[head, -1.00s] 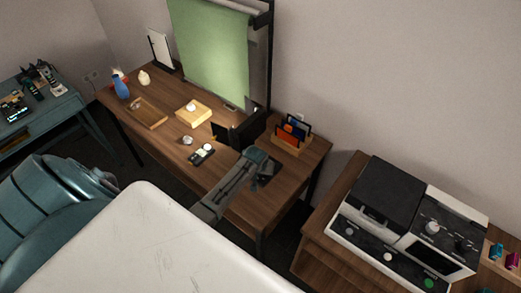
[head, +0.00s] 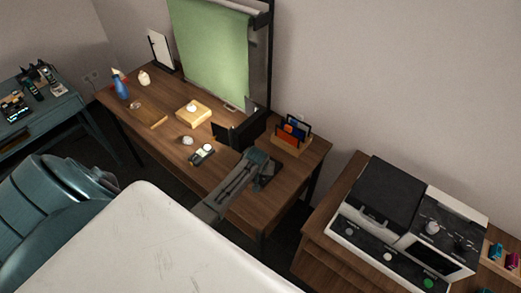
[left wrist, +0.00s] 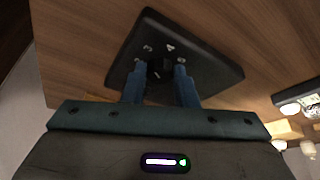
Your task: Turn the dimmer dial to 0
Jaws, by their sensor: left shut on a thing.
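The dimmer is a dark plate (left wrist: 210,65) lying on the wooden desk, with a small black dial (left wrist: 160,69) in its middle and a few pale marks around it. In the head view, my left arm reaches over the near right part of the desk, and the plate (head: 269,173) shows beside the gripper (head: 260,164), partly hidden. My right gripper is in neither view.
A cabinet with a black-and-white machine (head: 388,200) stands to the right.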

